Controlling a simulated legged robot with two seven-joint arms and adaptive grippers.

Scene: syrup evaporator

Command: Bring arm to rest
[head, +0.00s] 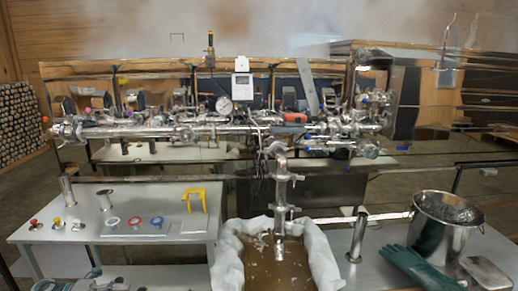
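Neither of my grippers can be made out in the head view, and no arm of mine is clearly seen. The space in front of the evaporator's steel pipework (150,131) shows no arm reaching into it. A small dark and teal item (95,274) is cut off at the bottom left edge, and I cannot tell what it is.
A left table (165,255) carries steel tubes, small coloured knobs, rings and a yellow bracket (194,197). A cloth-lined basin (318,262) holds brown liquid below a vertical pipe (281,195). At right are a steel pot (455,238), green gloves (415,268) and a metal tin (484,273).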

